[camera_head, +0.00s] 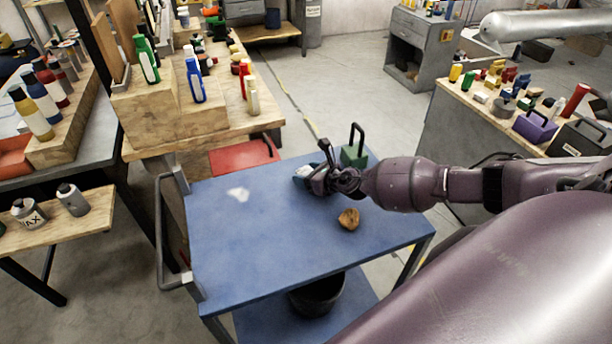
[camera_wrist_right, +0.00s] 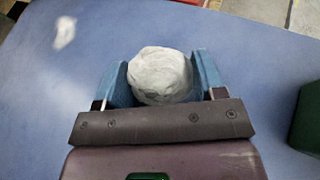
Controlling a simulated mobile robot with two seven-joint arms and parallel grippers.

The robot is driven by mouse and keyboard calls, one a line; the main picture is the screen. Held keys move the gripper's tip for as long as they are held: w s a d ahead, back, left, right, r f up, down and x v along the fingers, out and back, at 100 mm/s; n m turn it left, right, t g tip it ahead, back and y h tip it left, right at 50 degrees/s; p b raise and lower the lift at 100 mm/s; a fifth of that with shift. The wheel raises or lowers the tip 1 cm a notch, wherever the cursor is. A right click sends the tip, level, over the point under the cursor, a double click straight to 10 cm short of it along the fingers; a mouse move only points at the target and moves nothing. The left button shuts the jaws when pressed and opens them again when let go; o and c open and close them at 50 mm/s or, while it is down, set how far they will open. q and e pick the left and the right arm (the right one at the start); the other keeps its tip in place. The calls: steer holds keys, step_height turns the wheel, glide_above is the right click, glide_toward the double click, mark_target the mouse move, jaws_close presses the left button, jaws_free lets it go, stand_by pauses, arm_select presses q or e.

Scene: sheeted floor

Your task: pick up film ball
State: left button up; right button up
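The film ball (camera_wrist_right: 160,75) is a pale grey-white crumpled ball in the right wrist view. It lies between the two blue fingers of my right gripper (camera_wrist_right: 163,80), and both fingers appear to touch its sides. In the head view my right gripper (camera_head: 306,174) is low over the far right part of the blue table (camera_head: 260,255), and the ball is mostly hidden there. I cannot tell whether the ball rests on the table or is just above it. My left gripper is not in view.
A green box with a black handle (camera_head: 354,156) stands close beside my right gripper at the table's far edge. A brown lump (camera_head: 348,219) lies nearer. A white patch (camera_head: 238,194) shows on the left; the table's front is clear. A dark bin (camera_head: 318,298) sits below.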

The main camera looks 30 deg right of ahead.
steer(key=c, duration=0.4)
steer(key=shift+r, duration=0.1)
